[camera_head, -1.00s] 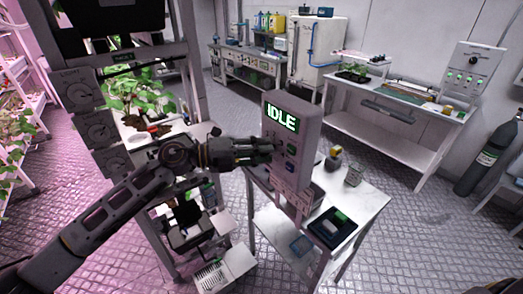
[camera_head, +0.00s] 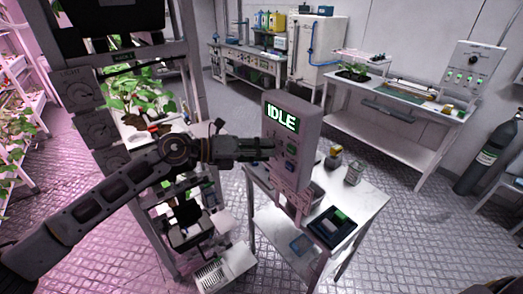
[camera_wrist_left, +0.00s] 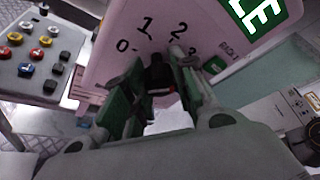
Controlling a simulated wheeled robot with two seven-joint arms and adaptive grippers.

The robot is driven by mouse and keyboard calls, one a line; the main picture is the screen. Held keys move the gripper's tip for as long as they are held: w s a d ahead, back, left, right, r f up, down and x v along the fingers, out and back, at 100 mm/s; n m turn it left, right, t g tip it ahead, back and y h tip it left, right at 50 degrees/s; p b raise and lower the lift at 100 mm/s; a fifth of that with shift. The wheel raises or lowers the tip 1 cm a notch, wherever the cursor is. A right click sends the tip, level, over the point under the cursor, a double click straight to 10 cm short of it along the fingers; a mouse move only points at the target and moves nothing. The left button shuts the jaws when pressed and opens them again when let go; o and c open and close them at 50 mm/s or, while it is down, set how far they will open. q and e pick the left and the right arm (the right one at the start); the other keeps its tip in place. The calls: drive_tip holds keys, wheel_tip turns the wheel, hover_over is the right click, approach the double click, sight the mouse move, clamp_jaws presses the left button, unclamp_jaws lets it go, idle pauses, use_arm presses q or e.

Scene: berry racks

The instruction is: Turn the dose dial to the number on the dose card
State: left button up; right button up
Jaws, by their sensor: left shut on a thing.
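The grey dose box with a green IDLE screen (camera_head: 283,117) stands upright on the white table. My left gripper (camera_head: 268,149) reaches its front from the left, below the screen. In the left wrist view, the dark dose dial (camera_wrist_left: 157,74) sits between the fingertips of my left gripper (camera_wrist_left: 160,78), which is shut on it. The dial's pointer cannot be read. I cannot make out a readable dose card. My right gripper is not in view.
A white table (camera_head: 365,200) carries the box, a dark tray device (camera_head: 329,228) and small containers (camera_head: 354,172) right of the box. A shelf rack with plants (camera_head: 140,95) stands close behind my left arm. The floor right of the table is clear.

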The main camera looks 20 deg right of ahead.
use_arm(q)
drive_tip(key=o, duration=1)
drive_tip(key=shift+o, duration=0.2)
drive_tip(key=shift+a, duration=0.1)
drive_tip(key=v, duration=1.1)
drive_tip(key=shift+a, duration=0.4)
drive_tip(key=shift+w+r, duration=0.1)
